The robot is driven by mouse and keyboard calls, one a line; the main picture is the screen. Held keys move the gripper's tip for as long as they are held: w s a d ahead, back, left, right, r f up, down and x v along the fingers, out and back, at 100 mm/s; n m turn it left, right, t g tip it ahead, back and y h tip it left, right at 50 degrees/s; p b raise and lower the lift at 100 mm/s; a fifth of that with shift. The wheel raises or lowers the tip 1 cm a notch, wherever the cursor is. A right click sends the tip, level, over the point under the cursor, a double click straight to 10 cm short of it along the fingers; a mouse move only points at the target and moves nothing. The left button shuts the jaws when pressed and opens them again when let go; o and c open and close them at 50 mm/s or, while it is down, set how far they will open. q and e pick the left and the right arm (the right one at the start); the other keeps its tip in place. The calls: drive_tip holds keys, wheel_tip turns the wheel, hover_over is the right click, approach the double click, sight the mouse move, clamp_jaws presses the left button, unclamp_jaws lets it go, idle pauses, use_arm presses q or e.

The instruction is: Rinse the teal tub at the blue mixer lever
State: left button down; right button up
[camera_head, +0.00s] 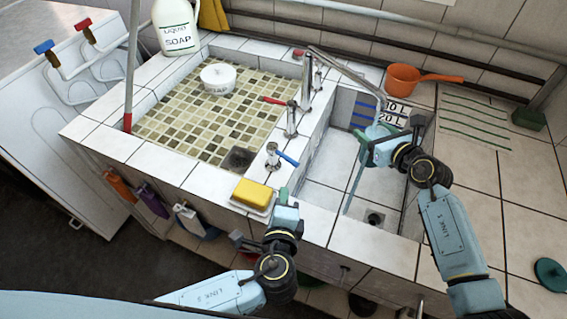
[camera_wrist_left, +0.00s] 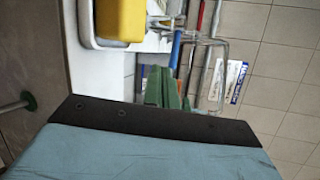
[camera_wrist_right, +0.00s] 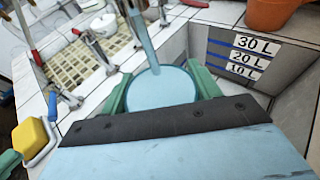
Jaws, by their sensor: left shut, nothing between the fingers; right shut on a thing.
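The teal tub (camera_head: 379,131) is in my right gripper (camera_head: 383,143), under the spout over the deep basin. In the right wrist view, the green fingers close on both sides of the tub (camera_wrist_right: 165,90), and a pale blue water stream (camera_wrist_right: 146,38) falls into it. The blue mixer lever (camera_head: 288,158) sticks out from its tap on the ledge. My left gripper (camera_head: 283,197) is shut and empty, just in front of that lever. In the left wrist view, the blue lever (camera_wrist_left: 175,49) shows beyond the shut fingers; I cannot tell whether they touch.
A yellow sponge (camera_head: 254,193) on a dish lies left of my left gripper. A red lever (camera_head: 273,100) is farther back. An orange pan (camera_head: 404,80) is at back right. The right counter is mostly clear.

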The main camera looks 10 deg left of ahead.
use_arm(q)
drive_tip(key=m+h, duration=0.1)
drive_tip(key=s+a+r+m+g+h, duration=0.1)
drive_tip(key=a+m+h, duration=0.1)
drive_tip(key=shift+s+a+r+m+g+h, duration=0.25)
drive_tip(key=shift+m+g+h, duration=0.05)
drive_tip(key=shift+m+h, duration=0.1)
use_arm(e)
drive_tip(key=shift+r, duration=0.1)
use_arm(q)
drive_tip(key=a+r+m+g+h, duration=0.1)
drive_tip(key=a+r+g+h, duration=0.15)
drive_tip(key=a, duration=0.35)
drive_tip(key=h, duration=0.2)
approach(283, 156)
drive_tip(key=shift+g+y, duration=0.25)
drive_tip(key=w+d+f, duration=0.1)
drive_tip(key=d, duration=0.1)
drive_tip(key=w+d+f, duration=0.2)
drive_tip(key=shift+w+d+f, duration=0.1)
drive_tip(key=shift+w+d, duration=0.1)
drive_tip(key=shift+d, duration=0.05)
drive_tip(key=shift+w+d, duration=0.15)
